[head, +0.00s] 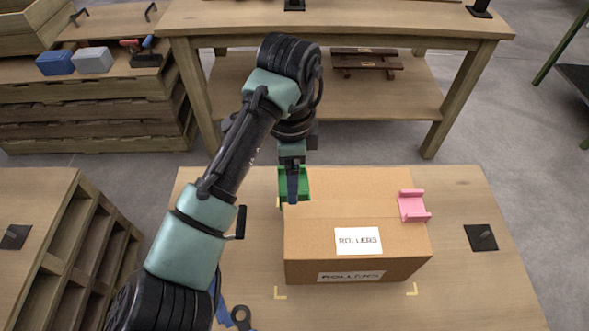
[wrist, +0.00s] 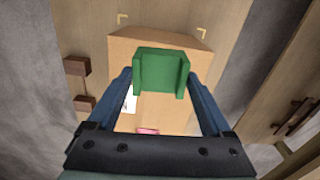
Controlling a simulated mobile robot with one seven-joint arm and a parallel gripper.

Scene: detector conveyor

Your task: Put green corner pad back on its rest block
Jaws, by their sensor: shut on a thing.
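The green corner pad (head: 304,181) is a small channel-shaped piece at the back left corner of the cardboard box (head: 375,264) in the head view. My gripper (head: 292,194) points down there and is shut on the pad. In the wrist view the pad (wrist: 162,66) sits between the blue fingers of my gripper (wrist: 160,80), with the box (wrist: 122,48) behind it. I cannot tell whether the pad touches the box. Dark brown blocks (wrist: 76,66) show at the left of the wrist view; I cannot tell whether one is the pad's rest block.
A pink corner pad (head: 412,204) sits on the box's right edge. The box stands on a wooden table (head: 470,290) with yellow corner marks. A black plate (head: 481,238) lies to the right. A bench (head: 350,22) stands behind, with brown pieces (head: 366,62) on its lower shelf.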

